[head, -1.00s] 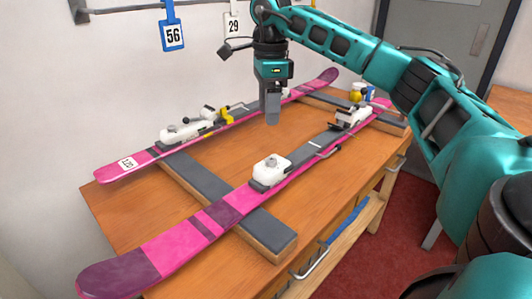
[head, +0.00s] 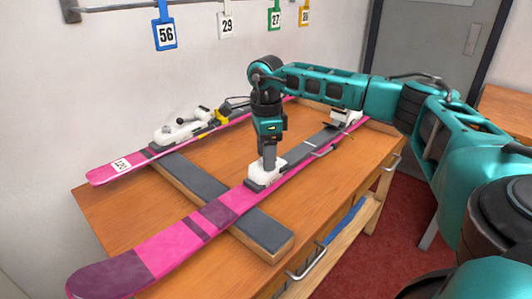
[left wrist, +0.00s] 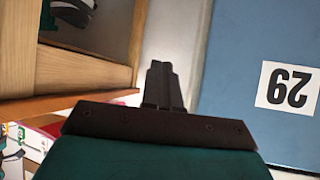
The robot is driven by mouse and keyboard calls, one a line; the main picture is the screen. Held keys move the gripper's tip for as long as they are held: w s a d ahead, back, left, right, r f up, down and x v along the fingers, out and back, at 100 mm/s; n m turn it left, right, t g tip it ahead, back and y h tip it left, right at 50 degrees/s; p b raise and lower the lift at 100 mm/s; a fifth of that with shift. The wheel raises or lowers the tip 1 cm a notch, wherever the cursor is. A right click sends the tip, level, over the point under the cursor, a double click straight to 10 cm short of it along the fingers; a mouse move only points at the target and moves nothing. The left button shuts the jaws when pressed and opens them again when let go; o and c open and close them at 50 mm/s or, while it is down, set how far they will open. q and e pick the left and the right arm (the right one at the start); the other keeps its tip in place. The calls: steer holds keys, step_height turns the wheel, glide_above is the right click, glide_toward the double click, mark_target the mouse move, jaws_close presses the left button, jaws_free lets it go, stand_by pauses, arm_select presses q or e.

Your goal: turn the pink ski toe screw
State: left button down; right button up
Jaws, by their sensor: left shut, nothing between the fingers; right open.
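The near pink ski (head: 240,198) lies across the bench on a grey-topped support bar (head: 262,228). Its white toe piece (head: 258,180) sits at mid-length, and its heel piece (head: 345,117) is farther back. My right gripper (head: 268,164) points down at the toe piece, its fingertips at or just above the white top. It is open, though the gap between the fingers barely shows. I cannot make out the toe screw; the gripper covers that spot. My left gripper (left wrist: 164,88) shows in the left wrist view, shut and empty, away from the skis.
A second pink ski (head: 135,160) with a white binding (head: 178,131) lies behind. Numbered tags hang on the wall rail, among them a blue 56 tag (head: 165,35). Bare wood (head: 205,165) shows between the skis. A blue panel marked 29 (left wrist: 235,110) is near my left gripper.

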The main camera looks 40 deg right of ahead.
jaws_close()
stand_by(0.5)
